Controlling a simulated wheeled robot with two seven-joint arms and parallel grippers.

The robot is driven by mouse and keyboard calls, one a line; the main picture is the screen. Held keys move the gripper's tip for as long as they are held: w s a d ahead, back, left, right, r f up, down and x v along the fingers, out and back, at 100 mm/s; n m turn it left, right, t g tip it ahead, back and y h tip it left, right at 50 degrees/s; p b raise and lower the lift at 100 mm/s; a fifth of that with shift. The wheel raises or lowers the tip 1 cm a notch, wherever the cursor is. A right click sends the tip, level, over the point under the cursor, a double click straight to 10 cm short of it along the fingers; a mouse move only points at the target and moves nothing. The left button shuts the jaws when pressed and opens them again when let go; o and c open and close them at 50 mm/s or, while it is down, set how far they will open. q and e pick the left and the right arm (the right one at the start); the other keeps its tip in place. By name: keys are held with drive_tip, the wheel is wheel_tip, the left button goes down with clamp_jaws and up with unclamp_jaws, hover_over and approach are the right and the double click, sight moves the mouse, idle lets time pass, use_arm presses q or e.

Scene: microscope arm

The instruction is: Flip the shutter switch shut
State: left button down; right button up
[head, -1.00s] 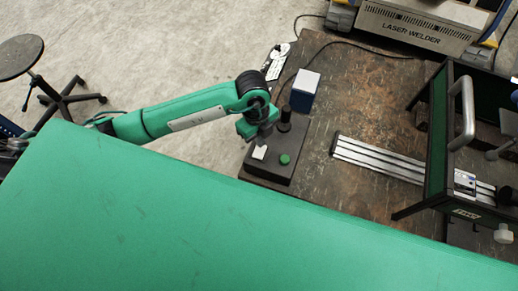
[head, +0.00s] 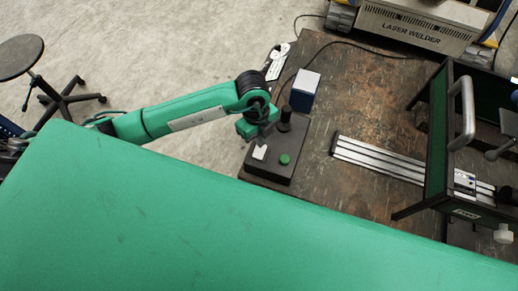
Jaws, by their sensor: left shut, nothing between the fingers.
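A dark control box (head: 266,172) sits at the left edge of the worn table. On its top are a green button (head: 284,159), a white label or plate (head: 259,152) and a black upright knob or lever (head: 285,117). I cannot tell for sure which part is the shutter switch. My left gripper (head: 262,141) is shut and empty, pointing down at the box between the white plate and the black knob. Whether its tips touch the box is too small to tell. My right gripper is not in view.
A blue and white block (head: 305,91) stands behind the box. A silver rail (head: 378,160) and a green-black frame with a handle (head: 462,112) are to the right. The laser welder (head: 414,24) is at the back. A stool (head: 21,56) stands on the floor at left.

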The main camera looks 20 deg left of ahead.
use_arm(q)
drive_tip(key=shift+f+b, duration=0.4)
drive_tip(key=shift+f, duration=0.2)
idle(0.3)
drive_tip(key=shift+f+b, duration=0.45)
drive_tip(key=shift+f, duration=0.25)
drive_tip(key=shift+r, duration=0.15)
wheel_tip(320, 180, up, 7)
drive_tip(key=p, duration=0.5)
idle(0.5)
drive_tip(key=shift+d, duration=0.1)
idle(0.3)
